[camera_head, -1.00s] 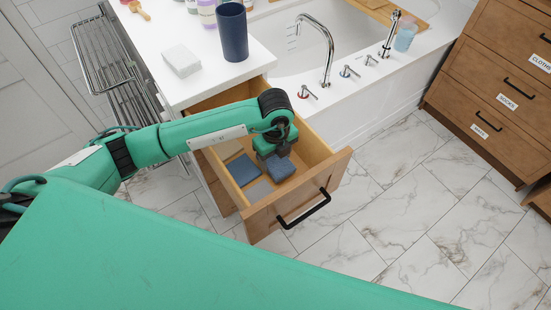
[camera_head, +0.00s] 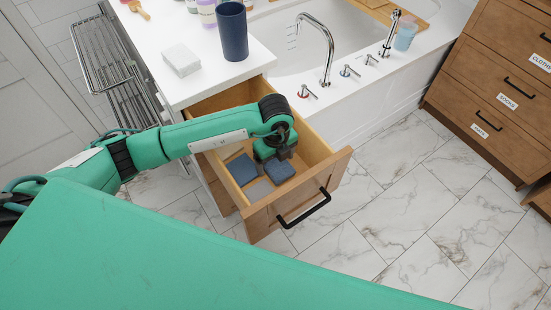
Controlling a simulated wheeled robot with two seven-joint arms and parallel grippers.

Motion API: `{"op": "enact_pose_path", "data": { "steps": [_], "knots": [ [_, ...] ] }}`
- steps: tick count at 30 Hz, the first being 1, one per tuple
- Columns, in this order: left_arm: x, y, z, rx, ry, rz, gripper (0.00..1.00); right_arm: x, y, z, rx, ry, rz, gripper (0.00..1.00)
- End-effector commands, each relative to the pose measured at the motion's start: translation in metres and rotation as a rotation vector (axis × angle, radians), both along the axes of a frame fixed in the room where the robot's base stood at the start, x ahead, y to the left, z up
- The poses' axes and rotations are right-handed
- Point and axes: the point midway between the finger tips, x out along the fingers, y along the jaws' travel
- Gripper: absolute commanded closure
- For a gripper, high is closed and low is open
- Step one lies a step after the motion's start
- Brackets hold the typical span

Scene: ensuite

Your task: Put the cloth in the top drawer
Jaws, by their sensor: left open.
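A folded blue cloth (camera_head: 280,174) lies inside the open top drawer (camera_head: 292,207), toward its front right. My left gripper (camera_head: 275,154) is inside the drawer's outline, just behind and above this cloth, with its jaws open. The fingertips are mostly hidden beneath the wrist, and I cannot tell whether they still touch the cloth. A second blue folded piece (camera_head: 243,169) and a flat grey piece (camera_head: 259,189) lie to its left in the drawer. My right gripper is not in view.
The white counter (camera_head: 215,78) above the drawer holds a white folded stack (camera_head: 181,61), a dark blue cup (camera_head: 232,32) and several bottles. A bathtub with a faucet (camera_head: 318,50) stands behind. A wooden dresser (camera_head: 497,82) is at right. Marble floor in front is clear.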

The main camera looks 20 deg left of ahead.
Motion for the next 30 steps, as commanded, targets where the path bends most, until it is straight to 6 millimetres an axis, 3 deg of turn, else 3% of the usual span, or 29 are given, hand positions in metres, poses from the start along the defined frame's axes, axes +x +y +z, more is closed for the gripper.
{"op": "enact_pose_path", "data": {
  "steps": [2, 8, 18, 23, 30],
  "knots": [
    [0.000, 0.000, 0.005, -0.001, -0.001, 0.000, 0.17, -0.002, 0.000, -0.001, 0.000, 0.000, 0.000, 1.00],
    [0.001, 0.000, 0.044, -0.002, -0.006, -0.002, 0.17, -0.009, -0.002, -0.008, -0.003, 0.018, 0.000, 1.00],
    [0.001, 0.000, 0.108, -0.002, -0.004, 0.000, 0.17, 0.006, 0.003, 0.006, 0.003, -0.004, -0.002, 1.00],
    [0.001, 0.000, 0.120, 0.000, -0.002, 0.000, 0.17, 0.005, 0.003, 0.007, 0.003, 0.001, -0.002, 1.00],
    [0.000, 0.000, 0.122, -0.001, -0.001, 0.000, 0.17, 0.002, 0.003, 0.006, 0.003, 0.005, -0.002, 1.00]
  ]
}}
